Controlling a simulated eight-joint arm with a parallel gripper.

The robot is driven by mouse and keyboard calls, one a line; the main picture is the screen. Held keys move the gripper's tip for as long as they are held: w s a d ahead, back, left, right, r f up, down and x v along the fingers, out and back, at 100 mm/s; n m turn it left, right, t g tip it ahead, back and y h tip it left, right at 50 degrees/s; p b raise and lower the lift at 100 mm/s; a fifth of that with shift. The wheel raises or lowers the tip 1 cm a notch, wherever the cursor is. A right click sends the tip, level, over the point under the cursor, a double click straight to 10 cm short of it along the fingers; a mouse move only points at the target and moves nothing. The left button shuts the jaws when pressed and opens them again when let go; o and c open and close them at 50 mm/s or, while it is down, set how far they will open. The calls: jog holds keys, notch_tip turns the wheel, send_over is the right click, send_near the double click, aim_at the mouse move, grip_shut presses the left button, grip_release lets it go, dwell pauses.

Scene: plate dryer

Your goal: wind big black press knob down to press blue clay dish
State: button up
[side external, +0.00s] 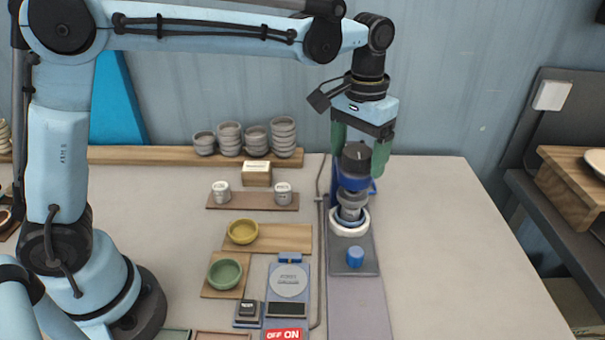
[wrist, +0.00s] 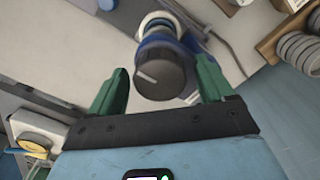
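The big black press knob (side external: 356,152) sits on top of the blue press (side external: 354,183), and shows in the wrist view (wrist: 165,75) with a pale line on its face. My gripper (side external: 358,160) is above the press, pointing down, with its green fingers on either side of the knob. In the wrist view my gripper (wrist: 162,68) is open, with a gap at the left finger; contact at the right finger is unclear. Below the grey press head (side external: 351,200), a blue rim, apparently the clay dish (side external: 351,216), sits in a white ring (side external: 348,228). The dish is mostly hidden.
A small blue cylinder (side external: 355,257) stands on the dark press base (side external: 368,263). To the left are a scale (side external: 289,282), a yellow dish (side external: 243,231), a green dish (side external: 225,274) and stacked grey bowls (side external: 283,136). The table right of the press is clear.

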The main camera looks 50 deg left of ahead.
jog(key=c, duration=1)
jog(key=shift+o, duration=0.2)
jog(key=shift+m, duration=0.3)
jog(key=m, duration=0.9)
jog(key=shift+m, duration=0.4)
jog(key=m, duration=0.4)
jog(key=shift+m, duration=0.3)
jog(key=m, duration=0.4)
jog(key=shift+m, duration=0.4)
jog(key=o, duration=1)
